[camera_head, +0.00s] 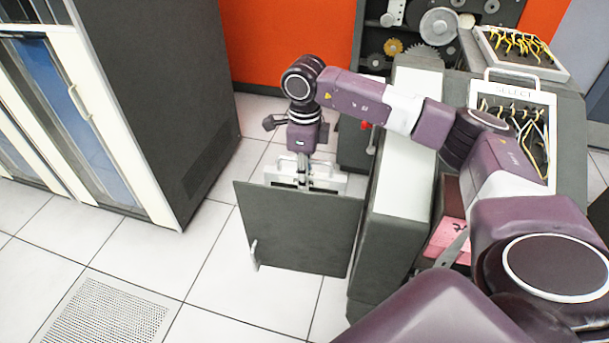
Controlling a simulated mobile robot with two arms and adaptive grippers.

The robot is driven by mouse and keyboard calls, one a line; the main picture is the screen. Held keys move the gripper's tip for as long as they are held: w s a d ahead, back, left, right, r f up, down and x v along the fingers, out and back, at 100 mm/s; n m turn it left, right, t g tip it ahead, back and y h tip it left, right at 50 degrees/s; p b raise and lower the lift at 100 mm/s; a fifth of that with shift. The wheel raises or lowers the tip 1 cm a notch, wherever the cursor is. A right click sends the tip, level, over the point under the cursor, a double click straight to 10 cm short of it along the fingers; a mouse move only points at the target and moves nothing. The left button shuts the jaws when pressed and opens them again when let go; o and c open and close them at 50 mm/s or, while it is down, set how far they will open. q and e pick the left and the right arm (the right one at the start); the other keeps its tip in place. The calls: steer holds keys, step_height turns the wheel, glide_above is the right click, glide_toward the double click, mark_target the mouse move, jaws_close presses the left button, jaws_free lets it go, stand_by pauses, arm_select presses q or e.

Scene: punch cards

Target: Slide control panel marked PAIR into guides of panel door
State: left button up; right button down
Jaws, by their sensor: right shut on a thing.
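My right gripper (302,170) points down and is shut on a white-framed control panel (328,182). The panel is upright at the far side of the grey panel door (300,228), and only its upper part shows above the door's top edge. Its lower part is hidden behind the door, and I cannot read a PAIR label on it. Whether its edges sit in the guides cannot be seen. The door stands open from the machine, with a light handle (254,255) on its near face. My left gripper is not in view.
A white-framed panel marked SELECT (515,92) with yellow wires leans on the machine, with another wired panel (520,52) behind it. Pink cards (447,238) lie in a slot. A tall grey cabinet (155,90) stands left. Tiled floor (215,245) between is clear.

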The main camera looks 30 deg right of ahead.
steer(key=shift+w+f+b, duration=0.1)
steer(key=shift+f+b, duration=0.65)
steer(key=shift+f, duration=0.35)
step_height(320, 180, down, 2)
steer(key=shift+f+b, duration=0.25)
steer(key=shift+b, duration=0.7)
